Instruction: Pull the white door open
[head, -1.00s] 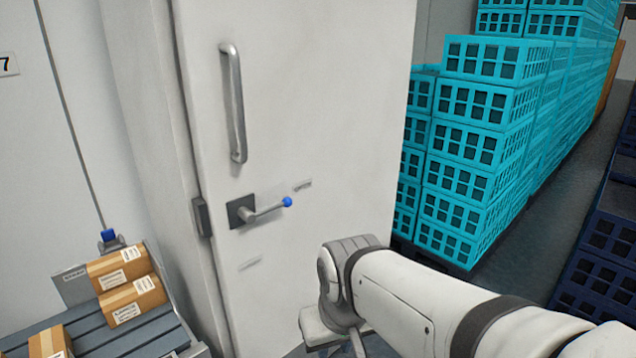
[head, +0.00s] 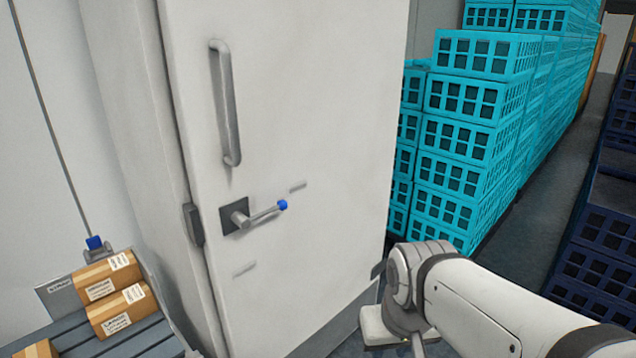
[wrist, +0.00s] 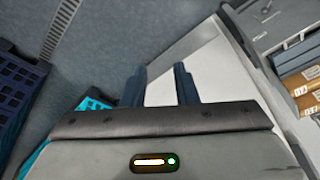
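The white door (head: 300,120) fills the middle of the head view. It has a vertical grey pull bar (head: 225,105) and, below it, a lever handle (head: 262,215) with a blue tip. I cannot tell whether the door stands ajar. My gripper (head: 418,348) is low and to the right of the door's right edge, apart from both handles, its fingers mostly cut off by the frame. In the wrist view my gripper (wrist: 159,88) has its two fingers apart with nothing between them; grey floor and a white surface lie beyond.
Stacked turquoise crates (head: 455,130) stand behind and right of the door. Dark blue crates (head: 600,240) line the far right, with a floor aisle (head: 530,200) between. Cardboard boxes (head: 120,310) sit on a grey slatted surface (head: 135,345) at lower left.

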